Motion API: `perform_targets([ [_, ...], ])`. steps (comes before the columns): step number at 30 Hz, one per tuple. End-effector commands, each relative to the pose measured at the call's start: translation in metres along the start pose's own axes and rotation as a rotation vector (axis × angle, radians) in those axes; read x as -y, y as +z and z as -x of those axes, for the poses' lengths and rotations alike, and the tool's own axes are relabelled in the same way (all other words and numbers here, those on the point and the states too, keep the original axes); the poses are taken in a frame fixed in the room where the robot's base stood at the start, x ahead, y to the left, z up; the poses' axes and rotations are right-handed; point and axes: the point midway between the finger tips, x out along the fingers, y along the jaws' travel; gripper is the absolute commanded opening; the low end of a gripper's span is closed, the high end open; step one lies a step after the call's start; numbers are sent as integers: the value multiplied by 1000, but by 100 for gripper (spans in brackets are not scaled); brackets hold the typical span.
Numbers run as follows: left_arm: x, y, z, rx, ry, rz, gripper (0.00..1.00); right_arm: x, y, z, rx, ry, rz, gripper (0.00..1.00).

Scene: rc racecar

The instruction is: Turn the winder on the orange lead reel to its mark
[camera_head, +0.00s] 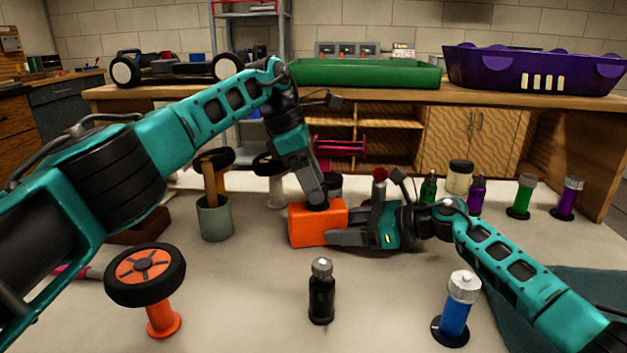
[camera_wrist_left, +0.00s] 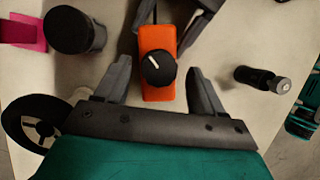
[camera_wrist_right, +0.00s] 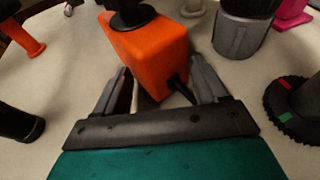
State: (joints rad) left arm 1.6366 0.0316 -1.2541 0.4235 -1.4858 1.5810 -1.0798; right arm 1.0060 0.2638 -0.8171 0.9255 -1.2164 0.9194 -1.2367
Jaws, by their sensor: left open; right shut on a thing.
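The orange lead reel (camera_head: 306,232) is a box standing on the bench in front of the middle. Its winder, a round black knob with a white pointer line, shows on top in the left wrist view (camera_wrist_left: 158,69); the line points to the upper left there. I cannot make out the mark. My right gripper (camera_wrist_right: 158,80) is shut on the reel's body from the right; a black lead comes out of the reel's face between the fingers. My left gripper (camera_wrist_left: 157,77) is open above, pointing down, with a finger on either side of the winder.
A grey-green cup (camera_head: 214,220) stands left of the reel. A black bottle (camera_head: 321,295), a blue bottle (camera_head: 456,312) and a wheel on an orange stand (camera_head: 146,275) are in front. Several small bottles stand at the right. Green (camera_head: 365,73) and purple (camera_head: 535,72) trays sit behind.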

Motion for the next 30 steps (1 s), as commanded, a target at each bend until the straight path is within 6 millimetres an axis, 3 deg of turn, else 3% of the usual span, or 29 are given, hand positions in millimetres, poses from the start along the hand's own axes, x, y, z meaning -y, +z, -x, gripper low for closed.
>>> perform_targets([
  [8,0,1,49,2,5,1,69,0,0,0,-1,-1,0,45],
  [12,0,1,62,1,2,1,69,0,0,0,-1,-1,0,45],
  [18,0,1,71,2,1,-1,69,0,0,0,-1,-1,0,45],
  [30,1,1,71,-5,1,12,69,0,0,0,0,-1,0,45],
])
